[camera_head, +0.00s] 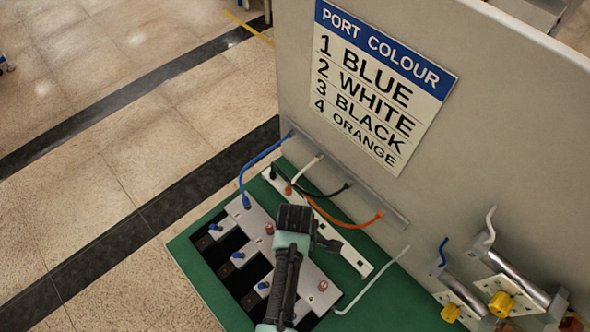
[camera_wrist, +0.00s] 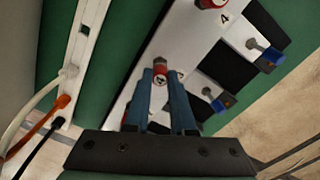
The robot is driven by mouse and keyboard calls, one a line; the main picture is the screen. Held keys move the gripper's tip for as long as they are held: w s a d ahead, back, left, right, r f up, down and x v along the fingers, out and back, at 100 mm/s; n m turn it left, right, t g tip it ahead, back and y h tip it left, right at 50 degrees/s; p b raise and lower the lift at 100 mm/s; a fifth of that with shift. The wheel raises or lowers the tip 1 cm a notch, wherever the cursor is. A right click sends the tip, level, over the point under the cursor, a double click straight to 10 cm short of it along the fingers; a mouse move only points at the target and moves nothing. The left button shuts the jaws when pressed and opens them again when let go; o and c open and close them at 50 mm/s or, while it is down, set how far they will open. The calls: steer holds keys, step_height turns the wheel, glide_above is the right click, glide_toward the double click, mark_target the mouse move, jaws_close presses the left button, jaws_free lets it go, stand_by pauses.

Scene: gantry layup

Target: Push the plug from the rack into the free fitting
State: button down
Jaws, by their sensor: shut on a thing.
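My gripper (camera_wrist: 161,78) is shut on a small red plug (camera_wrist: 160,74) with a pale, marked ring, seen between its two blue fingers. The plug stands over the white panel (camera_wrist: 199,42); I cannot tell how deep its lower end sits. In the head view my gripper (camera_head: 316,243) hides the plug and the spot under it. Other red plugs (camera_head: 323,286) (camera_head: 269,228) sit on the panel, one beside a "4" in the wrist view (camera_wrist: 213,3). The white rack strip (camera_head: 345,250) runs along the panel, with an empty square hole visible in the wrist view.
Blue, white, black and orange cables (camera_head: 378,216) arch from the wall rail beside the rack. Several blue-knobbed pieces (camera_head: 238,255) line the panel's other side. A PORT COLOUR sign (camera_head: 375,90) hangs on the upright wall. Yellow-capped hardware (camera_head: 501,304) stands right.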

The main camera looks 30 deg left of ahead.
steer(key=c, duration=0.7)
jaws_free()
step_height(320, 180, up, 13)
steer(key=shift+f+b, duration=0.1)
steer(key=shift+b, duration=0.75)
